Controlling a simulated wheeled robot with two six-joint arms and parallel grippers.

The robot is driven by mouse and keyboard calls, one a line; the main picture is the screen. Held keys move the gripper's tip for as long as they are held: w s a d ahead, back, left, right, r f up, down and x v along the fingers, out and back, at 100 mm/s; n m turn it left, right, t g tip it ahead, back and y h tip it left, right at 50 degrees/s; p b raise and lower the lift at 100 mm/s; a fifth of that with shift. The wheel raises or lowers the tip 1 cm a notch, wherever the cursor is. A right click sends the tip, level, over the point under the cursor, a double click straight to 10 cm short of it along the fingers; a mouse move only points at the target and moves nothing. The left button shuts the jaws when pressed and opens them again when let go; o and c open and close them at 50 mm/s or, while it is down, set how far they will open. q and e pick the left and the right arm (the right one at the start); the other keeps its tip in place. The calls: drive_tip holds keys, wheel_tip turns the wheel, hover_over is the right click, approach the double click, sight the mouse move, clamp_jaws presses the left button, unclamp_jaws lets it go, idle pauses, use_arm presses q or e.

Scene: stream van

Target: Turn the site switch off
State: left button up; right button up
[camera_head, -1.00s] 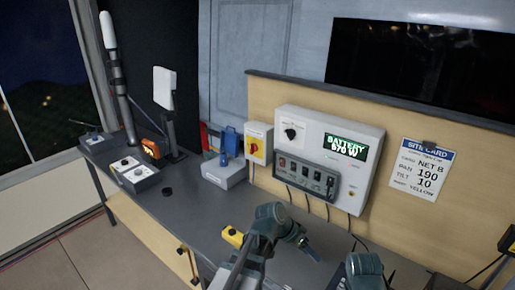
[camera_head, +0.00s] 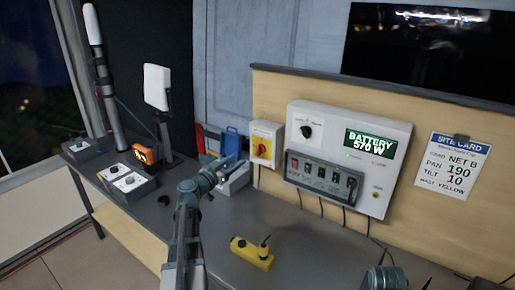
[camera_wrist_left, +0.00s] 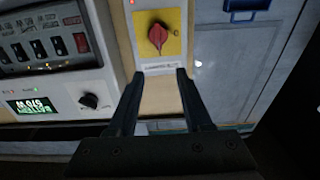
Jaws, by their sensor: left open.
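The site switch looks to be the red rotary knob (camera_head: 261,149) on a yellow plate, on a small white wall box left of the battery panel. In the left wrist view the red knob (camera_wrist_left: 157,36) shows whole, upside down, just beyond my fingertips. My left gripper (camera_head: 240,164) is in front of and slightly left of the switch box in the head view. In the wrist view its two fingers (camera_wrist_left: 158,74) are apart with nothing between them, and the knob is not touched. Only part of my right arm shows at the bottom edge; its fingers cannot be made out.
The battery panel (camera_head: 401,182) reads 570 W and has a row of rocker switches beside the site switch. A white box (camera_head: 236,183) stands under my left gripper. A yellow box (camera_head: 250,254) lies on the grey bench (camera_head: 315,245). Cables hang below the panel.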

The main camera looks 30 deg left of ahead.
sight(258, 146)
use_arm(q)
drive_tip(key=w, duration=0.9)
drive_tip(key=w+d, duration=0.1)
drive_tip(key=w, duration=0.3)
drive_tip(key=shift+w, duration=0.25)
drive_tip(key=shift+s+d, duration=0.1)
clamp_jaws()
